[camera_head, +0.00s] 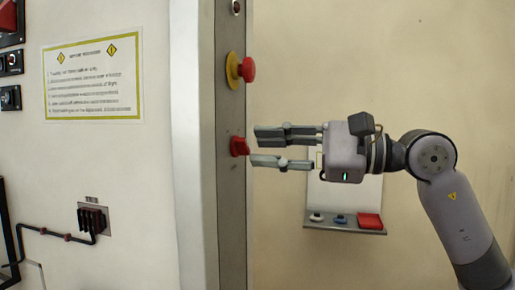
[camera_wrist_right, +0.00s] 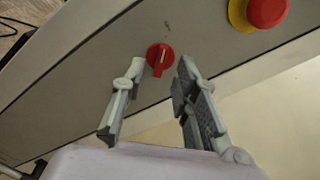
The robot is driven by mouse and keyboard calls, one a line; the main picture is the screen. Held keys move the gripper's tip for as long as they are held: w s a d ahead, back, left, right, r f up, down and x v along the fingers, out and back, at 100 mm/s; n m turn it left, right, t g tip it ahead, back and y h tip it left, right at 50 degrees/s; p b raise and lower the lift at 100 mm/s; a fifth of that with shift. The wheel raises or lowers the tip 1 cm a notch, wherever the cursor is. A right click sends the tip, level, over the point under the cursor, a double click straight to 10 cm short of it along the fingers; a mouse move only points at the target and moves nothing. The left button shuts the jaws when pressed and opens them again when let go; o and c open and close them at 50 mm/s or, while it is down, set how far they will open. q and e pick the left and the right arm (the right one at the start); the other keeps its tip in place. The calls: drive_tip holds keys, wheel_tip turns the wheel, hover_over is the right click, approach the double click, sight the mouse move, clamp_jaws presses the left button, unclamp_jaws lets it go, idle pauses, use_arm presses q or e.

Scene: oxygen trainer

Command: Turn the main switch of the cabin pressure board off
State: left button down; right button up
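The main switch appears as a red rotary knob (camera_head: 239,146) on the grey metal post at the middle of the head view. In the right wrist view the red knob (camera_wrist_right: 160,58) has a pale line on its handle and sits just beyond and between the fingertips. My right gripper (camera_head: 268,148) comes in from the right and is open, its two fingers spread apart. Its tips are close to the knob, pointing at it; I cannot tell whether they touch. The right wrist view shows the same open gripper (camera_wrist_right: 157,78) with nothing between its fingers. My left gripper is not in view.
A red mushroom button on a yellow base (camera_head: 246,70) sits above the knob on the same post. A small shelf (camera_head: 345,228) with a red box (camera_head: 369,221) is on the wall below my right gripper. A yellow-bordered notice (camera_head: 93,77) hangs on the left panel.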

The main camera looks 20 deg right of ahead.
drive_tip(key=v, duration=1)
drive_tip(key=shift+a, duration=0.1)
